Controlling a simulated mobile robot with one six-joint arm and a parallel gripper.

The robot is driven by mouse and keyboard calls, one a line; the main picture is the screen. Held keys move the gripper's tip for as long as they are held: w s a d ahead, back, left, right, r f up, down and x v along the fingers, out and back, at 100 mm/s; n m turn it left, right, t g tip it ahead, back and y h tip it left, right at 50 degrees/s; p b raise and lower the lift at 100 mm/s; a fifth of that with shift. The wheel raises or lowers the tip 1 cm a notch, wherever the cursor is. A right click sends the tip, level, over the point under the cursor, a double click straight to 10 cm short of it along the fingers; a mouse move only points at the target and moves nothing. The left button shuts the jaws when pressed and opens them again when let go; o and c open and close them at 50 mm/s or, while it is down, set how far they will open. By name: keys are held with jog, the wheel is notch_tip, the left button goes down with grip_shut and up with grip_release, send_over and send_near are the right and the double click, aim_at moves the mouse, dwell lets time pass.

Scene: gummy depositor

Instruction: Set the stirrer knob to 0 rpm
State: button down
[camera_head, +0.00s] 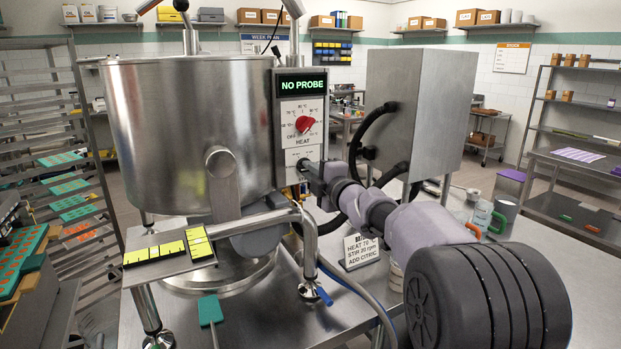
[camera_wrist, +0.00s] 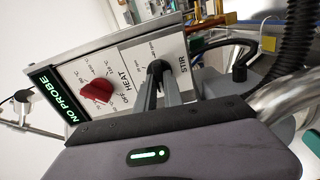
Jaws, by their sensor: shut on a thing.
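The stirrer knob (camera_wrist: 157,67) is black and sits on the white STIR part of the control panel (camera_wrist: 143,50) in the wrist view. My gripper (camera_wrist: 160,80) is shut on this knob, with one finger on either side. The fingers cover part of the knob, so its pointer cannot be read, and the rpm marks around it are too small to read. In the head view my gripper (camera_head: 308,168) reaches the lower part of the panel from the right and hides the stirrer knob there.
The red HEAT knob (camera_head: 304,124) is beside the stirrer knob; the display (camera_head: 302,85) reads NO PROBE. A steel kettle (camera_head: 190,130) stands left of the panel, a steel box (camera_head: 418,110) right. A sign (camera_head: 361,250) reads HEAT 70 °C, STIR 20 rpm, ADD CITRIC.

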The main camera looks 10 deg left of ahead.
jog(key=shift+f+n, duration=0.1)
jog(key=shift+n, duration=0.3)
jog(key=c, duration=1.5)
grip_release()
jog(key=shift+o, duration=0.2)
jog(key=p+v, duration=0.1)
jog(key=v, duration=1.6)
jog(key=shift+s+d, duration=0.2)
